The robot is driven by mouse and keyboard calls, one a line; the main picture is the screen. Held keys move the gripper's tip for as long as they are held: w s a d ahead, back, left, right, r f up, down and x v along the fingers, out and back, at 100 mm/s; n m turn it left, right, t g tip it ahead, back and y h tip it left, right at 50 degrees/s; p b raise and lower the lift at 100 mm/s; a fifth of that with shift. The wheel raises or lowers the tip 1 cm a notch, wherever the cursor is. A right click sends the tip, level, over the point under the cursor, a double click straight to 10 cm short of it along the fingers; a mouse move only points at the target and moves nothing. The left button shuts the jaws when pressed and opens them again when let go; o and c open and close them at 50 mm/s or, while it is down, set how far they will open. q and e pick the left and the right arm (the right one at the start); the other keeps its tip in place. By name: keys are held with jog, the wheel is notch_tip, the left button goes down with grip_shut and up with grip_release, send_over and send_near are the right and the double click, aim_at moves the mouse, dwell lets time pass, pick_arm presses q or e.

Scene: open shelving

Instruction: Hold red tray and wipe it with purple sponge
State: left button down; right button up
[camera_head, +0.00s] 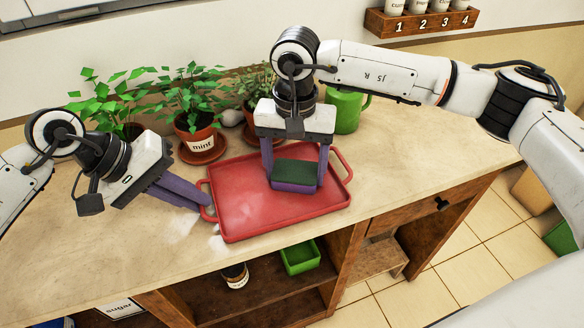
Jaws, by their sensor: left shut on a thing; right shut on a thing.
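The red tray (240,205) lies on the countertop, with whitish smudges on its surface. My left gripper (207,206) is at the tray's left side, with its purple fingers shut on the tray's left edge by the handle. My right gripper (295,172) points down over the tray and is shut on the sponge (295,176). The sponge has a dark green top and a purple lower side. It is over the right half of the tray; whether it touches the surface is hard to tell.
Potted plants, one pot labelled mint (203,146), stand behind the tray. A green watering can (345,110) stands behind my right gripper. White smudges (180,228) mark the counter left of the tray. The counter (420,150) is clear to the right. A green bin (300,257) sits on the shelf below.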

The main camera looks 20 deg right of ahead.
aim_at(251, 186)
jog(key=a, duration=0.2)
jog(key=shift+a+r, duration=0.1)
jog(key=shift+a, duration=0.3)
jog(key=shift+w+a, duration=0.1)
jog(key=shift+a, duration=2.5)
jog(key=shift+w+a, duration=0.15)
jog(key=shift+a, duration=0.55)
jog(key=shift+w+d, duration=0.15)
jog(key=shift+w, duration=0.65)
jog(key=shift+w+d, duration=0.2)
jog(key=shift+d, duration=0.1)
jog(key=shift+s+d, duration=0.15)
jog(key=shift+d, duration=2.25)
jog(key=shift+s+d, duration=0.15)
jog(key=shift+d, duration=2.25)
jog(key=shift+w+a, duration=0.2)
jog(key=shift+a, duration=4.95)
notch_tip(251, 186, up, 8)
jog(key=shift+d, duration=0.1)
